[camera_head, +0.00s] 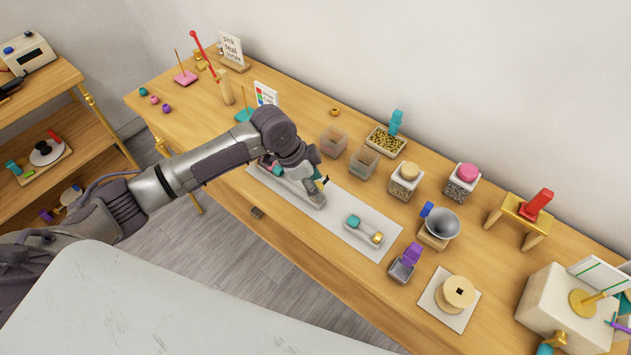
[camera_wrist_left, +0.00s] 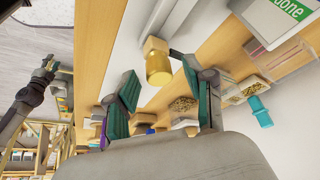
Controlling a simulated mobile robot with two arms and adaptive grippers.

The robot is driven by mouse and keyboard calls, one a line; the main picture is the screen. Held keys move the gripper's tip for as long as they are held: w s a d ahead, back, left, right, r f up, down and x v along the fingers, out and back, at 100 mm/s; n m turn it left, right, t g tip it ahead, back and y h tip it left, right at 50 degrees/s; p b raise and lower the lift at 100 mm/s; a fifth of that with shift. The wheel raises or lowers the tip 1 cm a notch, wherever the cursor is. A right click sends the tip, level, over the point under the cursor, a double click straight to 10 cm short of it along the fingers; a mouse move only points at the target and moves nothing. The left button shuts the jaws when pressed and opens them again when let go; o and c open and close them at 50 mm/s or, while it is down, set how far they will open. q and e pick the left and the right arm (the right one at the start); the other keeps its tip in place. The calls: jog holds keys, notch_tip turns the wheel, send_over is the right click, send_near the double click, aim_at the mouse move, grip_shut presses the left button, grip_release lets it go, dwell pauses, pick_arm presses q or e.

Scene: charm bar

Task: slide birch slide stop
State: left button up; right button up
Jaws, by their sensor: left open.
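A white strip mat (camera_head: 338,222) lies on the wooden table. My left gripper (camera_head: 318,194) is low over its middle, with the jaws apart. In the left wrist view, a pale wooden block with a gold-coloured round end (camera_wrist_left: 158,68) shows between the open fingertips (camera_wrist_left: 154,72); I cannot tell whether they touch it. I cannot tell for sure that this is the birch slide stop. My right gripper (camera_wrist_left: 48,68) seems to show small at the left wrist view's edge.
Clear bins (camera_head: 333,141) stand behind the mat. Bare table lies along the front edge.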

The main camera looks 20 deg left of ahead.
pick_arm(q)
jog(key=v, duration=1.2)
jog(key=shift+s+f, duration=0.1)
